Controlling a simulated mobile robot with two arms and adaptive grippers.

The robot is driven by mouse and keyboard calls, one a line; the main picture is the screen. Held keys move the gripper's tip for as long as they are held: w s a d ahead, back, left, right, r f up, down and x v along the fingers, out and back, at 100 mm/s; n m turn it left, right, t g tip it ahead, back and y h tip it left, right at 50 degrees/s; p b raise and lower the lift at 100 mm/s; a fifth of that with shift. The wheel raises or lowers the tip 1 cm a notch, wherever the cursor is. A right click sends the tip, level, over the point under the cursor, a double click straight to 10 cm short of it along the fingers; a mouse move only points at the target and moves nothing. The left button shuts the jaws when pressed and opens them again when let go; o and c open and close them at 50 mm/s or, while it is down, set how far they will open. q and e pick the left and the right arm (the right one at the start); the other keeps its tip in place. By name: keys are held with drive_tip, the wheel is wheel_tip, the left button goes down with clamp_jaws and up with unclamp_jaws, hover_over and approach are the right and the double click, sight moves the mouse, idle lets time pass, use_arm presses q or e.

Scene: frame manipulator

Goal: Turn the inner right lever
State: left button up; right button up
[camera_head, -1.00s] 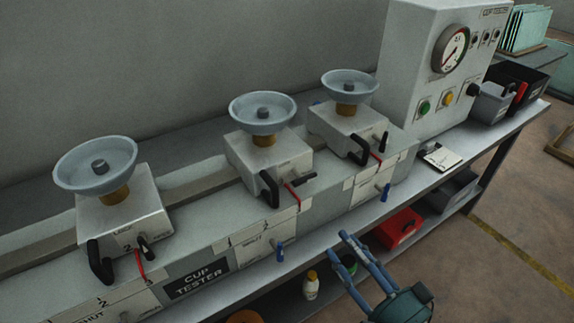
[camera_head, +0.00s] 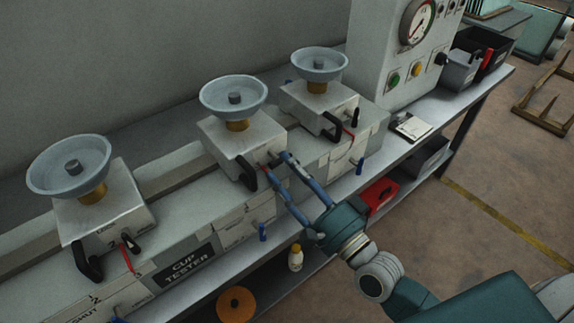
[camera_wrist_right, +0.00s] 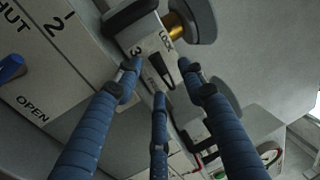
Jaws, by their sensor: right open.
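The cup tester bench carries three units with bowls on top. My right gripper (camera_head: 276,166), with blue fingers, is open at the front of the middle unit (camera_head: 240,138), beside its large black handle (camera_head: 247,173). In the right wrist view, the fingers (camera_wrist_right: 159,80) spread around a small black lever (camera_wrist_right: 158,72) below the word LOCK; contact cannot be told. In the head view the fingers mostly hide that lever. The right unit (camera_head: 312,103) has its own black handle (camera_head: 332,126) and small black lever (camera_head: 355,115). My left gripper is not in view.
Blue levers stick out of the bench front below the middle unit (camera_head: 262,232) and right unit (camera_head: 361,165). A gauge box (camera_head: 390,50) stands at the bench's right. A white bottle (camera_head: 295,258) and red box (camera_head: 380,196) are on the lower shelf.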

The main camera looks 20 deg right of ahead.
drive_tip(key=shift+w+a, duration=0.1)
drive_tip(key=shift+w, duration=0.2)
clamp_jaws()
